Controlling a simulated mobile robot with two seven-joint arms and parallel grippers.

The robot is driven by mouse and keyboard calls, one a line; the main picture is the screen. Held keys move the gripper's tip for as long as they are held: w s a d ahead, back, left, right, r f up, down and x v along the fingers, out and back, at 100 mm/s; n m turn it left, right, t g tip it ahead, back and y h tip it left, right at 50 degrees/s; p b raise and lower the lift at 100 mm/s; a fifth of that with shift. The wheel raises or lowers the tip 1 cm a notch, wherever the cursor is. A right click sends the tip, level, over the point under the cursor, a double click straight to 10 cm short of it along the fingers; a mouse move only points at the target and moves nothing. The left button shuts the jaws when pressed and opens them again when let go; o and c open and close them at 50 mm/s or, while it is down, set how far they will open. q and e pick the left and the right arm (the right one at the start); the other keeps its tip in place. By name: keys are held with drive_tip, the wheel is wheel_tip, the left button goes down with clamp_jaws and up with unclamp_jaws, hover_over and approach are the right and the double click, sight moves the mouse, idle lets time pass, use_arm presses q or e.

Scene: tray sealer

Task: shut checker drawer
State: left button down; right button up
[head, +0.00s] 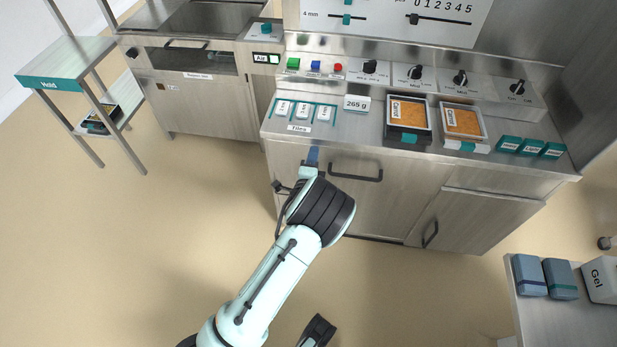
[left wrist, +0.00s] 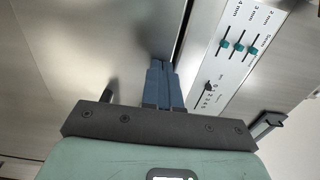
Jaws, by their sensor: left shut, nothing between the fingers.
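Below the counter in the head view is a steel front (head: 385,205) with a dark bar handle (head: 355,175). No label naming the checker drawer is readable, so I cannot tell which front it is or how far it stands open. My left gripper (head: 313,156) has blue fingers and is at the counter's front, left of that handle. In the left wrist view its fingers (left wrist: 164,82) are together and empty, close to a bare steel surface (left wrist: 85,45); I cannot tell if they touch it. My right gripper's fingers are not visible.
The counter holds white tiles (head: 303,111), a 265 g display (head: 356,103) and two orange-topped trays (head: 408,110) (head: 463,120). A lower front (head: 465,220) has its own handle (head: 430,235). A side table (head: 560,318) stands at lower right. The floor (head: 130,250) is clear at left.

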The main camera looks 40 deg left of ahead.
use_arm(q)
drive_tip(key=p+v, duration=0.1)
drive_tip(key=v, duration=1.2)
drive_tip(key=shift+s+p, duration=0.15)
drive_tip(key=shift+p, duration=0.15)
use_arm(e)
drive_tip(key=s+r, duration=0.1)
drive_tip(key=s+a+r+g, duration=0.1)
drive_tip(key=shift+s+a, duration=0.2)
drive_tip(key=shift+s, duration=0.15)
use_arm(q)
drive_tip(key=shift+f, duration=0.1)
